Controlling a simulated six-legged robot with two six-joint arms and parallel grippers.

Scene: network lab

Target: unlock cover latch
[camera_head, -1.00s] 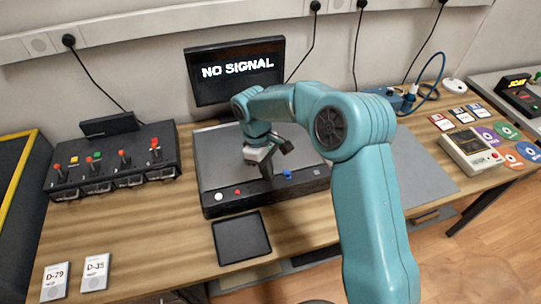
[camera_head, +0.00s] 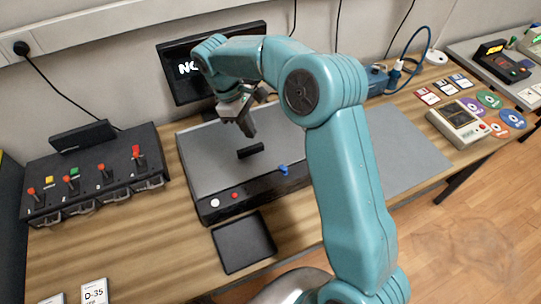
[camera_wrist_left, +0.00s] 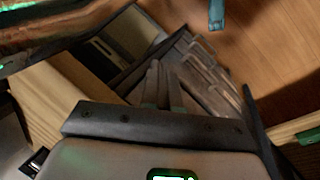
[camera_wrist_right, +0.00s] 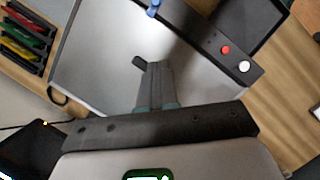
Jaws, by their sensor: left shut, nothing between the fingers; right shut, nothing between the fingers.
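The console (camera_head: 205,160) has a flat grey cover with a small black bar-shaped handle (camera_head: 250,150) on it. A small blue latch (camera_head: 283,169) sits at its front edge. My right gripper (camera_head: 250,132) is shut and empty, above the cover just behind the black handle. In the right wrist view its closed fingers (camera_wrist_right: 154,68) appear beside the handle (camera_wrist_right: 140,62); contact cannot be told. The blue latch (camera_wrist_right: 153,10) is apart from the fingers at the top edge. My left gripper (camera_wrist_left: 160,72) shows only in the left wrist view, shut and empty.
A monitor (camera_head: 172,88) stands behind the console. A black tray (camera_head: 243,241) lies in front. A lever box (camera_head: 90,170) is at left. A grey mat (camera_head: 400,150), a meter (camera_head: 458,126) and discs are at right. Bare table lies between lever box and console.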

